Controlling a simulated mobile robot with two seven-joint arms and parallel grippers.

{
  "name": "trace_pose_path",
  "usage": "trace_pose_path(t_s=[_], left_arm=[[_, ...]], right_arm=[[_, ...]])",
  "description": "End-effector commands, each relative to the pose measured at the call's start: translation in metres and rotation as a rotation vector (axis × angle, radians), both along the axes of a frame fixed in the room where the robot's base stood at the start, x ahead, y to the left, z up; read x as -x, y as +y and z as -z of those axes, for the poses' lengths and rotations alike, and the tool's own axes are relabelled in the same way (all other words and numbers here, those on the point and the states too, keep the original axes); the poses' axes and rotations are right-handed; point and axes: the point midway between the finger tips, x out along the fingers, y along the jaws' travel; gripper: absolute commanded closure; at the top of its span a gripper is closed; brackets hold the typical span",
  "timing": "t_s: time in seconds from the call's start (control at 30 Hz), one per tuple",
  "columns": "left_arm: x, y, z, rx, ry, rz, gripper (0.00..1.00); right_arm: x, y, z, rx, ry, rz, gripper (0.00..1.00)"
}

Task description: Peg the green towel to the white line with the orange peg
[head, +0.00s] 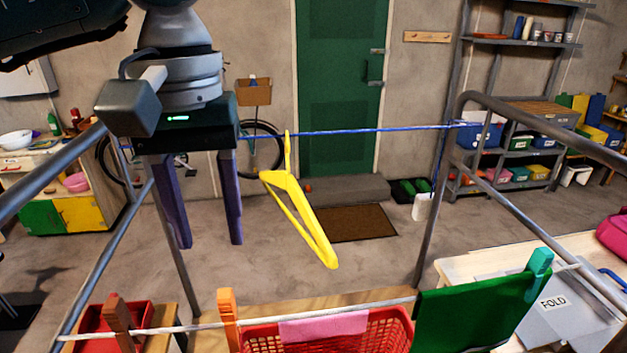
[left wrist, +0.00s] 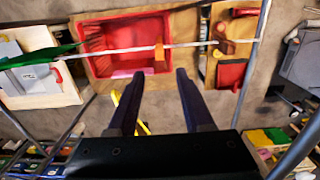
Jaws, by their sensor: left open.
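The white line (head: 180,329) runs across the front of the head view. The green towel (head: 478,312) hangs over it at the right, with a teal peg (head: 540,262) at its right end. The orange peg (head: 229,312) stands upright on the line, left of the towel and apart from it. It also shows in the left wrist view (left wrist: 160,57), just beyond and between the fingertips. My left gripper (head: 207,242) is open and empty, fingers pointing down, above and behind the line near the orange peg. My right gripper is not in view.
A brown peg (head: 119,318) is on the line farther left. A pink cloth (head: 324,326) is at the line, by a red basket (head: 263,338). A yellow hanger (head: 305,215) hangs from a blue line (head: 365,130), close right of my gripper. Metal rails (head: 100,258) flank the lines.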

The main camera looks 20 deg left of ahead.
Motion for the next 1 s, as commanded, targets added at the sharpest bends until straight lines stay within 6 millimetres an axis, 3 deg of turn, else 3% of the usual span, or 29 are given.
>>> trace_pose_path(t_s=[0.27,0.63,1.0], left_arm=[[0.002,0.0,0.018,-0.001,0.004,0.001,0.5],[0.003,-0.002,0.065,0.002,0.005,0.001,0.5],[0.003,-0.002,0.107,0.002,0.001,0.001,0.5]], right_arm=[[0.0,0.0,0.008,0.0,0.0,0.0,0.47],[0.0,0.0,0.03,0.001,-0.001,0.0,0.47],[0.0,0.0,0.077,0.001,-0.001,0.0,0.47]])
